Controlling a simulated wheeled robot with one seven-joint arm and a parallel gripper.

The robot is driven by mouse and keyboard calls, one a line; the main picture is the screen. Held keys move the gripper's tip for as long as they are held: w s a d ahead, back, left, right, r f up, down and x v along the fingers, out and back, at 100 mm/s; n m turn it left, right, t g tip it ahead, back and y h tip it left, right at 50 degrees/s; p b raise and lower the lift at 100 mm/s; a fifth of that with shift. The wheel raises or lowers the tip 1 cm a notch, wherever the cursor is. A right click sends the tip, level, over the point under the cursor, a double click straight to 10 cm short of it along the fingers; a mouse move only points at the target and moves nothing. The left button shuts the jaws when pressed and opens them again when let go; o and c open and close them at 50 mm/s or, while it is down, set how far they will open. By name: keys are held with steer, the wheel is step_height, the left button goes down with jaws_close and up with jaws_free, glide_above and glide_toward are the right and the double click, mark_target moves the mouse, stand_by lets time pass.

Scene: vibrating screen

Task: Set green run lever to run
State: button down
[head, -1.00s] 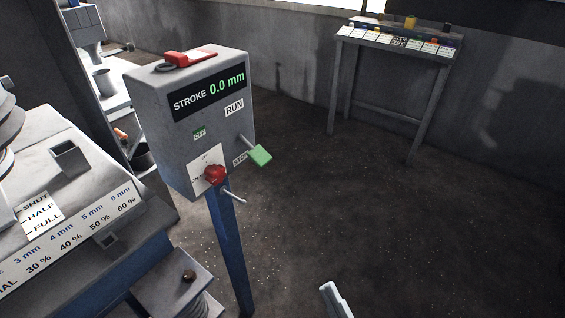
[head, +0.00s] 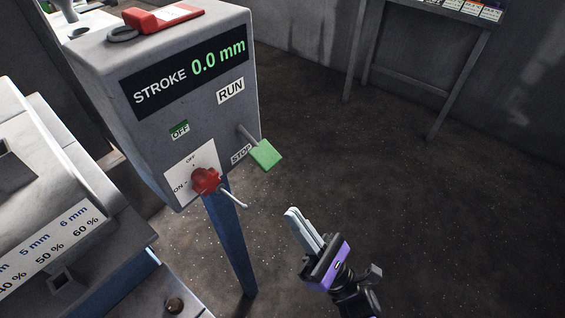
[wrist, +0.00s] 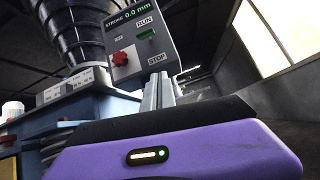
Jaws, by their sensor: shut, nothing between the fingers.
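The green run lever (head: 264,154) sticks out from the right part of the grey control box's (head: 195,110) front face. Its green end is low, beside the STOP label (head: 241,154); the RUN label (head: 230,90) is above. The display reads STROKE 0.0 mm. My gripper (head: 292,213) is shut and empty, below and right of the lever, apart from it, over the floor. In the wrist view the fingers (wrist: 158,90) point up towards the box, and the green lever end (wrist: 146,34) shows between the RUN and STOP labels.
A red rotary switch (head: 206,180) with a thin rod beside it is at the box's lower front. A red tagged padlock (head: 165,18) lies on top. A blue post (head: 230,240) carries the box. The floor right of it is clear; a table (head: 440,15) stands behind.

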mark_target(256, 146)
steer(key=shift+s+r+n+g+y, duration=0.1)
steer(key=shift+s+n+g+y, duration=0.1)
steer(key=shift+n, duration=0.4)
steer(key=shift+s+r+n+g+y, duration=0.1)
steer(key=shift+s+n+y, duration=0.1)
steer(key=shift+n, duration=0.4)
steer(key=w+a+r+p, duration=0.3)
steer(key=a+r+p, duration=0.1)
steer(key=r, duration=0.6)
steer(key=shift+w+a+r+p, duration=0.15)
steer(key=shift+w+a+p, duration=0.05)
steer(key=shift+p, duration=0.25)
steer(key=shift+d+r+p, duration=0.1)
steer(key=shift+r+p, duration=0.05)
steer(key=shift+p, duration=0.15)
